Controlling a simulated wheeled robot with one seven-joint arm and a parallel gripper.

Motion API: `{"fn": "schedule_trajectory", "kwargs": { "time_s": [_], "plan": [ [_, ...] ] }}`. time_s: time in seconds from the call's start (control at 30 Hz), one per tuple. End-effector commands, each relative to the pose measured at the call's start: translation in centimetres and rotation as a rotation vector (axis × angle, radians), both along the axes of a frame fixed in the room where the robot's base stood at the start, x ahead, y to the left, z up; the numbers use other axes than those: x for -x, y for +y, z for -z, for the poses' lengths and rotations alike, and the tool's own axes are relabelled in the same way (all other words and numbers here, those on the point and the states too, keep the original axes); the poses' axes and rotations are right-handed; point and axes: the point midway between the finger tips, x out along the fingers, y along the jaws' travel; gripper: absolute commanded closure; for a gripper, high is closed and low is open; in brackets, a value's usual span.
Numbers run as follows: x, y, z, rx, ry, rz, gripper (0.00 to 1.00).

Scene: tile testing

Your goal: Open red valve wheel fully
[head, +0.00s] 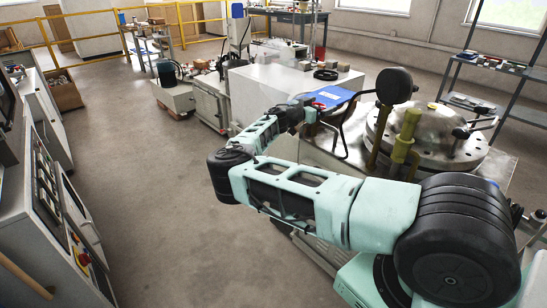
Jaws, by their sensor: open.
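My mint-green arm reaches from the lower right to the middle of the picture. My dark gripper (300,112) is at its end, small and seen from behind, in front of a blue flat object. The gripper is open. A small reddish patch shows just behind the gripper, too small to tell whether it is part of the red valve wheel. No red valve wheel can be made out clearly. My arm and gripper hide part of the area around it.
A round metal lid with bolts (450,140) and yellow-green pipes (404,142) stand right of my gripper. A white cabinet (275,85) is behind it. A control console (60,215) with a red button (84,259) is at left. The floor (150,190) between is clear.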

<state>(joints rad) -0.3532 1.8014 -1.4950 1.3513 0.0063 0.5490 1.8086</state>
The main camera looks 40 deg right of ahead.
Motion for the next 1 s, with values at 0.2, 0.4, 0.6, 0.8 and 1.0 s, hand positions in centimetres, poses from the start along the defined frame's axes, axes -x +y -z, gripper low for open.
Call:
{"fn": "schedule_trajectory", "kwargs": {
  "time_s": [0.2, 0.4, 0.6, 0.8, 1.0],
  "plan": [
    [0.1, 0.2, -0.1, -0.002, 0.0, 0.137, 0.12],
    [-0.4, 4.4, 0.2, -0.002, 0.0, 0.131, 0.12],
    [-0.8, 8.2, 0.2, -0.001, 0.0, 0.131, 0.12],
    [-1.3, 11.9, 0.2, -0.002, -0.001, 0.13, 0.12],
    [-1.7, 15.7, 0.2, -0.002, 0.0, 0.13, 0.12]
  ]
}}
